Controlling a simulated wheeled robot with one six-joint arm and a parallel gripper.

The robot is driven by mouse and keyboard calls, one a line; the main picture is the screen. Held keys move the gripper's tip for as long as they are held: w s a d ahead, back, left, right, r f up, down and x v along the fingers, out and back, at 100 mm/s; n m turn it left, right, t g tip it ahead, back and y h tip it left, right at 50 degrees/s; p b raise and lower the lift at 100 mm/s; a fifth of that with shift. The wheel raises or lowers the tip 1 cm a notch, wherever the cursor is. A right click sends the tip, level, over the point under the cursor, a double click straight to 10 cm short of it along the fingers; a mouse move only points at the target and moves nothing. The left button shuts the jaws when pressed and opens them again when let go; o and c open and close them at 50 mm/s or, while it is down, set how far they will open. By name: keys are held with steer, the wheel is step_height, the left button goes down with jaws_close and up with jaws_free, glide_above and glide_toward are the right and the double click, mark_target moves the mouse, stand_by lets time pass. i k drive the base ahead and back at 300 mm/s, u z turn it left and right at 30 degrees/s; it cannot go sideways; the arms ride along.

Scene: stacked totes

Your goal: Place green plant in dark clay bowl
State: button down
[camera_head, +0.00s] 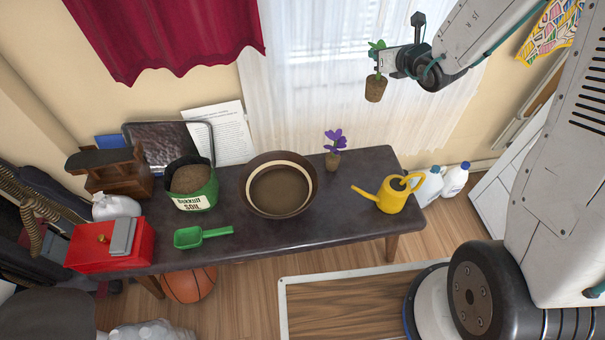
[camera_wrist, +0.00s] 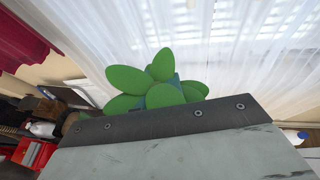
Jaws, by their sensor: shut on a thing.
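The green plant (camera_head: 376,89) has green leaves on top and a brown root plug below. My gripper (camera_head: 381,62) is shut on it and holds it upright, high above the right part of the table, in front of the white curtain. In the wrist view the plant's leaves (camera_wrist: 158,85) show beyond the gripper's edge; its root plug is hidden there. The dark clay bowl (camera_head: 258,207) stands on the middle of the table, lower and to the left of my gripper. It is round, dark brown with a pale inner band, and its inside looks brown.
On the dark table (camera_head: 270,233), a purple-flowered plant (camera_head: 333,150) stands right of the bowl and a yellow watering can (camera_head: 392,195) near the right end. A green soil bag (camera_head: 193,186), green scoop (camera_head: 203,236) and red toolbox (camera_head: 112,245) are to the left.

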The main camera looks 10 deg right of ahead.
mark_target(280, 199)
steer(key=z, duration=1.35)
steer(key=k, duration=0.95)
steer(key=u, duration=1.55)
steer(key=i, duration=0.5)
steer(key=z, duration=0.05)
